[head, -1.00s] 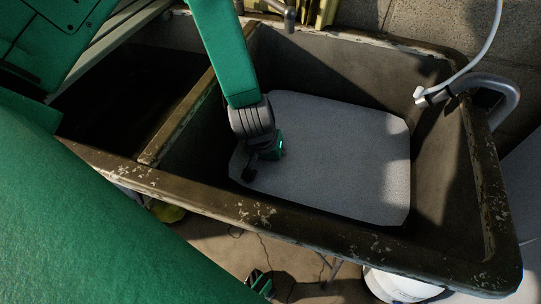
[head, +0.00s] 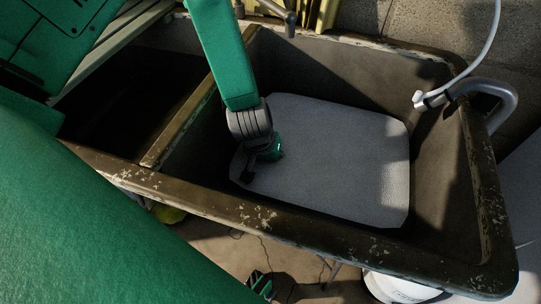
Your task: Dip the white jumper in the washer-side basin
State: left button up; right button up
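A pale grey-white flat sheet (head: 335,160) with cut corners and a grainy surface covers most of the right basin's floor. I cannot tell whether it is the white jumper or something else. No garment shape with sleeves shows. The right basin (head: 425,160) has dark, worn walls. The arm I take to be my left comes down from the upper left. Its gripper (head: 262,168) is low in the right basin, over the sheet's left edge near the divider. The fingers are small and dark, so their opening and any hold are unclear.
A worn divider (head: 188,118) separates the right basin from a dark left basin (head: 125,105). A grey bent pipe (head: 500,92) with a white hose (head: 482,60) is at the right rim. A tap (head: 290,22) stands at the back rim. A white round object (head: 400,288) is below the front.

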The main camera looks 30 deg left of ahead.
pick_arm(q)
jog(key=shift+w+d, duration=0.1)
jog(key=shift+d, duration=0.2)
jog(key=shift+a, duration=0.2)
jog(key=shift+a+p, duration=0.3)
jog(key=shift+p, duration=0.05)
notch_tip(320, 180, up, 31)
jog(key=p, duration=2.9)
jog(key=shift+f, duration=0.1)
